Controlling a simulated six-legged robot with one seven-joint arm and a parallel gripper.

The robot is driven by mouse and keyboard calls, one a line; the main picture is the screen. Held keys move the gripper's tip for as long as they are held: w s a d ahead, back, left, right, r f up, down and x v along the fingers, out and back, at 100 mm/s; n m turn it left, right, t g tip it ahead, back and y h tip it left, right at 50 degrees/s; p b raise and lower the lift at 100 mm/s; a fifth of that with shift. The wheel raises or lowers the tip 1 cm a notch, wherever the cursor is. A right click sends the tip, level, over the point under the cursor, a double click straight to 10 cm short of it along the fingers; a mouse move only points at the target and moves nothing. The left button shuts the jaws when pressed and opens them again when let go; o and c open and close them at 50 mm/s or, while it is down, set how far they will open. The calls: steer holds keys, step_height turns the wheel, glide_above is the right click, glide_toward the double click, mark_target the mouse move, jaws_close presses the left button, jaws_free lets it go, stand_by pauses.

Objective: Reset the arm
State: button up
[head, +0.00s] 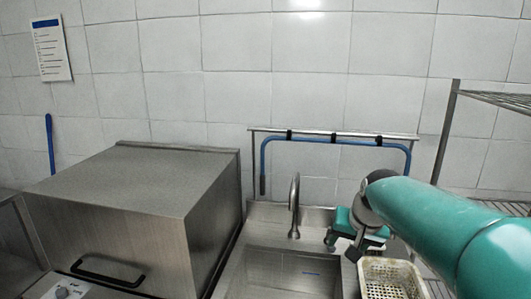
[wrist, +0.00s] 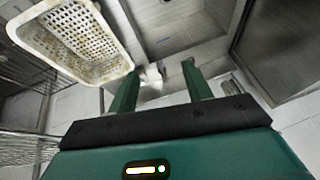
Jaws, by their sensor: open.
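My gripper (wrist: 158,70) is open in the wrist view, with its two green fingers apart and nothing between them. In the head view my green arm comes in from the right, and my gripper (head: 342,246) hangs over the right side of the sink area. A dirty white perforated basket (wrist: 75,32) lies to the left of the fingers in the wrist view, and they look apart from it. The basket also shows in the head view (head: 391,270), below and right of my gripper, and it looks empty.
A steel sink (head: 280,268) with a faucet (head: 294,205) lies left of my gripper. A large steel machine (head: 130,200) stands further left. A blue hose (head: 335,142) runs along a wall rail behind. A wire rack (head: 445,135) stands at the right, near my arm.

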steer(key=s+a+f+n, duration=0.1)
steer(key=s, duration=1)
steer(key=s+a+f+n+h, duration=0.1)
steer(key=s+a+f+n, duration=0.1)
steer(key=s, duration=0.9)
steer(key=shift+a, duration=0.2)
